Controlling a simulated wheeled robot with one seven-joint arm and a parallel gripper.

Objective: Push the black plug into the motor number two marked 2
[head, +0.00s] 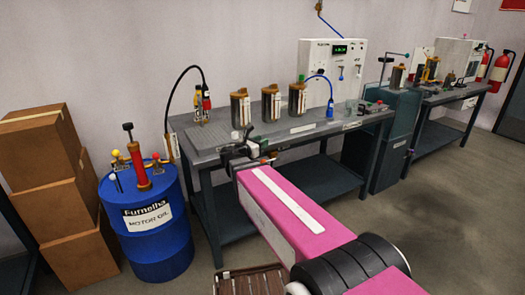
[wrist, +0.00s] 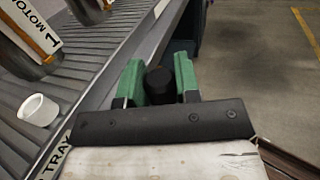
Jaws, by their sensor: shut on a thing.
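My gripper (wrist: 158,84) has green fingers shut on the black plug (wrist: 158,86), which shows as a dark round piece between them. In the head view my gripper (head: 248,142) is at the bench's front edge, and the plug cannot be made out there. Three motors stand upright on the bench: a left one (head: 240,109), a middle one (head: 271,104) and a right one (head: 297,100). Their numbers are too small to read in the head view. The wrist view shows a motor label with a 1 (wrist: 38,28) at the upper left; no mark 2 is readable.
The workbench (head: 350,125) has a ribbed top, with a white cup (wrist: 38,110) near its front edge. A control box (head: 334,75) stands behind. A blue oil drum (head: 148,235) and cardboard boxes (head: 55,190) stand left. Open floor (wrist: 250,70) lies beside the bench.

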